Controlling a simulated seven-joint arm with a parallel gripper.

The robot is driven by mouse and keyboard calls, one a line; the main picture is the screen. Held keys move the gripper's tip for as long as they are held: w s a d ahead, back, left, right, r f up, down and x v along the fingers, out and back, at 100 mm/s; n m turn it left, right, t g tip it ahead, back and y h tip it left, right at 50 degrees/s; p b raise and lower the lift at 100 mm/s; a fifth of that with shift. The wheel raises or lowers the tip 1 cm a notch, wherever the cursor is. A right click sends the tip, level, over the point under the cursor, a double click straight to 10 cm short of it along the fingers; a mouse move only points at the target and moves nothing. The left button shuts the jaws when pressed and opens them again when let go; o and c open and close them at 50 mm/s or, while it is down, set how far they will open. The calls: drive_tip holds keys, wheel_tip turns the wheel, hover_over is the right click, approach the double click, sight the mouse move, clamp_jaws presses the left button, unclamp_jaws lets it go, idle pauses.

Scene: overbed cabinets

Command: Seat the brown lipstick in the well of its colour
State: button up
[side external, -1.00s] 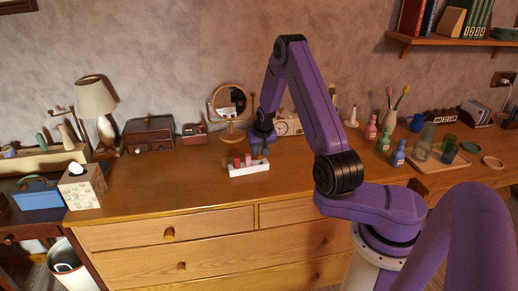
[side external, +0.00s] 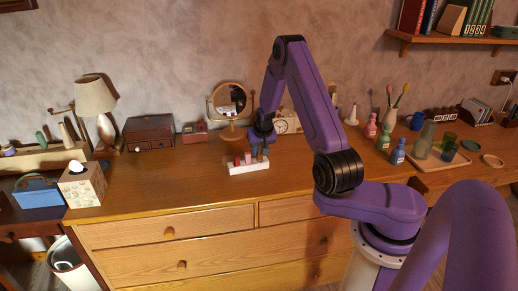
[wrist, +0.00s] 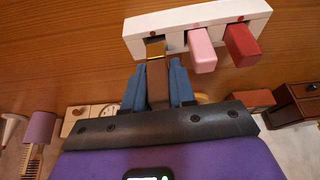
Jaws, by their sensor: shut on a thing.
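The brown lipstick (wrist: 157,80) is held upright between the blue fingers of my gripper (wrist: 158,92), which is shut on it. Its gold band and dark end reach the left part of the white holder (wrist: 140,24) in the wrist view. A pink lipstick (wrist: 202,50) and a red lipstick (wrist: 242,45) stand in the holder. In the side view, my gripper (side external: 261,152) is at the right end of the holder (side external: 249,168).
The holder stands on the wooden dresser top (side external: 180,185), clear at the front. Behind are a round mirror (side external: 230,101), a small clock (side external: 283,122) and a wooden box (side external: 151,133). Bottles (side external: 397,152) and a tray (side external: 440,155) stand to the right.

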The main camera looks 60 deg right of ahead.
drive_tip(key=shift+f, duration=0.65)
drive_tip(key=o, duration=0.9)
drive_tip(key=v, duration=1.7)
drive_tip(key=shift+r, duration=0.25)
